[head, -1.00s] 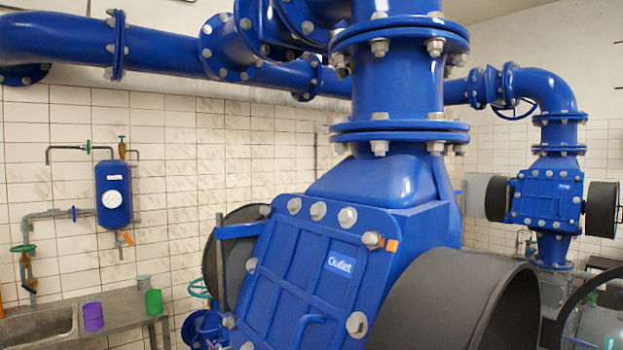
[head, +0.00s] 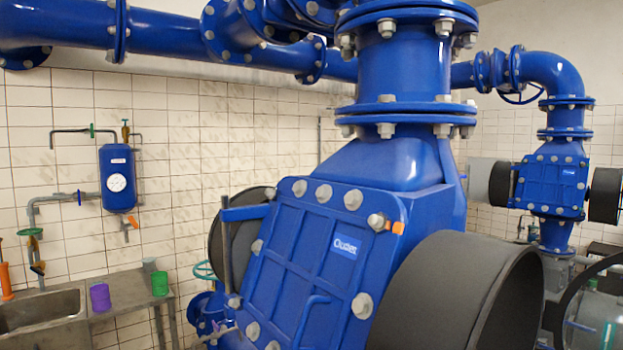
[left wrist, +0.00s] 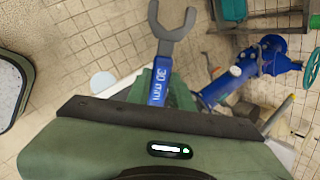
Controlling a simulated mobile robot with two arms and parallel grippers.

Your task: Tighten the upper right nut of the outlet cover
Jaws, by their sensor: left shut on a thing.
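The blue outlet cover (head: 281,264), labelled "Outlet", is a tilted panel on the big blue pump body in the head view. Its upper right nut (head: 376,221) is a grey hex nut with an orange mark (head: 397,228) just right of it. No tool is on that nut. In the left wrist view my left gripper (left wrist: 160,92) is shut on a wrench (left wrist: 158,84) with a blue handle marked "30 mm". The wrench's grey open jaw (left wrist: 172,38) points away from the gripper and is empty. My right gripper is not in view.
A large dark grey cylinder (head: 425,285) juts out right of the cover. A vertical grey rod (head: 226,255) stands at the cover's left. A sink bench (head: 125,305) with a purple cup (head: 100,297) and a green cup (head: 160,283) stands at the lower left.

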